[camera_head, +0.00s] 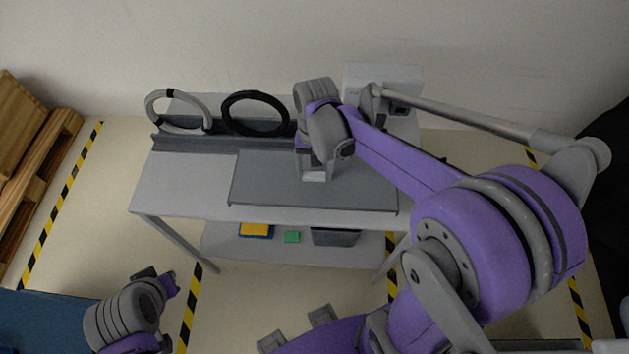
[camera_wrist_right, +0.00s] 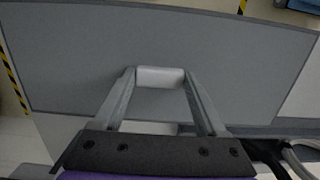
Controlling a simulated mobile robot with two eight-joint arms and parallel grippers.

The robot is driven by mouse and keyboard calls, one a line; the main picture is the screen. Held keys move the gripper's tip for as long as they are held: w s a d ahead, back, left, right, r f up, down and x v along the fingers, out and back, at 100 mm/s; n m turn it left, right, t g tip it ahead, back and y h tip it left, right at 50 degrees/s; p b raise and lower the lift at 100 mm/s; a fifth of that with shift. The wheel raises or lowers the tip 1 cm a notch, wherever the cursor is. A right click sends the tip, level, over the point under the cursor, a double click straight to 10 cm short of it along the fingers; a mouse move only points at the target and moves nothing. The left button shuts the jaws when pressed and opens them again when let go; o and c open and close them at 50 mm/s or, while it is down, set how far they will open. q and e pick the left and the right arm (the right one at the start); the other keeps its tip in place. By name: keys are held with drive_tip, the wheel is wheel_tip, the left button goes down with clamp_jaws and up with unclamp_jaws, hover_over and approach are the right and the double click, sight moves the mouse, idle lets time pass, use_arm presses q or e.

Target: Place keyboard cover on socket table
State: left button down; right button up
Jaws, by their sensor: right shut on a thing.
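The keyboard cover (camera_head: 265,182) is a wide, flat grey panel with a darker rim, lying level over the right and front part of the white socket table (camera_head: 180,185). I cannot tell whether it touches the tabletop or is slightly above it. My right gripper (camera_head: 315,174) is shut on the pale handle in the cover's middle. In the right wrist view, the fingers (camera_wrist_right: 160,74) sit at either end of this handle, and the cover (camera_wrist_right: 90,60) fills most of the view. My left gripper (camera_head: 158,280) is at the lower left, away from the table; its jaws are unclear.
A grey hose loop (camera_head: 178,93) and a black ring (camera_head: 255,96) stand at the table's back, by a dark rail. A white box (camera_head: 355,75) is at the back right. The lower shelf holds a yellow item (camera_head: 254,229), a green block (camera_head: 292,237) and a dark bin (camera_head: 335,237).

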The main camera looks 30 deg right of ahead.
sight(314, 182)
drive_tip(key=shift+f, duration=2.75)
drive_tip(key=shift+f+b, duration=0.2)
drive_tip(key=shift+b, duration=0.1)
drive_tip(key=o, duration=1.1)
drive_tip(key=shift+r, duration=0.1)
